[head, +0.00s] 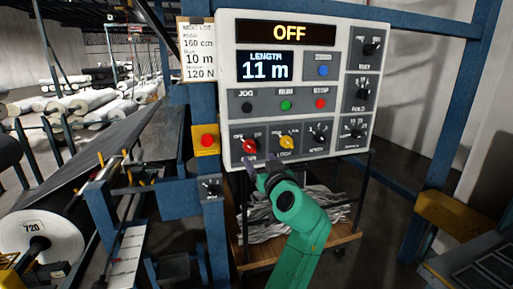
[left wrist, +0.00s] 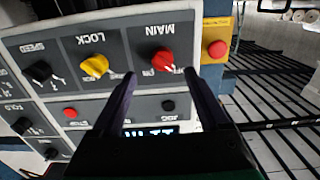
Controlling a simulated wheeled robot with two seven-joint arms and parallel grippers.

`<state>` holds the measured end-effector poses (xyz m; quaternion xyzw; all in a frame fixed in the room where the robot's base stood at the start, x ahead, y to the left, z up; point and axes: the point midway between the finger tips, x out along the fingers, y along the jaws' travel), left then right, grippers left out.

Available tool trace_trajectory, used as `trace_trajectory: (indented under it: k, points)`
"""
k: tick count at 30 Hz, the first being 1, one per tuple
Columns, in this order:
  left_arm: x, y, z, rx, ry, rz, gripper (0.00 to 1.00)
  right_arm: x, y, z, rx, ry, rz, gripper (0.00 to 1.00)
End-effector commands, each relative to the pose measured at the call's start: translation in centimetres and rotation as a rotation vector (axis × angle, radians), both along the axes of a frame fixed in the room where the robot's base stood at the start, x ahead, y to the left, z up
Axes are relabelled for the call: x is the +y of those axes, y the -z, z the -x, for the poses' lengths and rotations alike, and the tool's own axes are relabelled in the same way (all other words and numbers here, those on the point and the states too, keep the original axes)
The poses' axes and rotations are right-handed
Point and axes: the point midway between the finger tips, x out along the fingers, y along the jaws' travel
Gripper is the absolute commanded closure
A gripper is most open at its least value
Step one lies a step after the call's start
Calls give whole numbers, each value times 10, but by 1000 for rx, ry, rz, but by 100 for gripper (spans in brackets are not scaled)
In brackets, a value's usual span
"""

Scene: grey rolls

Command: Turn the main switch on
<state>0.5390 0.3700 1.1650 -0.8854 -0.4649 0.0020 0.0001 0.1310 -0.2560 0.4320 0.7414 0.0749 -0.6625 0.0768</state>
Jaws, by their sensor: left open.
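The main switch is a red rotary knob (head: 249,147) at the lower left of the white control panel (head: 228,80). The display at the panel's top (head: 289,33) reads OFF. My left gripper (head: 258,164) is open and empty, just below the knob in the head view. In the left wrist view, where the panel appears upside down, the red knob (left wrist: 162,60) under the label MAIN lies between and beyond the two fingertips (left wrist: 160,77). I see no contact with it; the exact gap is unclear. My right gripper is in neither view.
A yellow lock knob (head: 287,143) sits beside the main switch. A red button on a yellow box (head: 207,141) is left of the panel. Blue frame posts (head: 208,240) stand close by. A wooden cart (head: 345,238) with scraps stands below.

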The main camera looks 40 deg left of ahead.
Motion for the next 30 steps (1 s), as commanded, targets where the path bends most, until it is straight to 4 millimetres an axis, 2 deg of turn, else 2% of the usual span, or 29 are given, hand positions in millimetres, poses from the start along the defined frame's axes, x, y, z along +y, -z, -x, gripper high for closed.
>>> trace_trajectory:
  k: [1, 3, 9, 13, 19, 20, 21, 25, 26, 30]
  points:
    - [11, -7, -8, 2, -2, -5, 22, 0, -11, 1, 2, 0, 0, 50]
    - [27, -6, -19, 4, -2, -5, 22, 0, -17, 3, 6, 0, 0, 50]
    - [59, -3, -42, 2, 1, -3, 22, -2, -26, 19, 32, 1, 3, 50]
    - [66, 0, -46, 2, 2, -1, 22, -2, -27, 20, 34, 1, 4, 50]
    - [66, 1, -47, 2, 3, -1, 22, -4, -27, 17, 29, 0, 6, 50]
    - [66, 1, -47, 2, 3, -1, 30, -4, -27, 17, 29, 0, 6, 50]
    - [66, 1, -47, 2, 3, -1, 45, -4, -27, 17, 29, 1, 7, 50]
    - [66, 1, -47, 2, 3, -1, 95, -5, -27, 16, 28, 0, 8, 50]
    - [66, 1, -47, 2, 3, -1, 100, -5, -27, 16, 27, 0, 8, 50]
    - [66, 1, -46, 5, 3, -2, 100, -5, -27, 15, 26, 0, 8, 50]
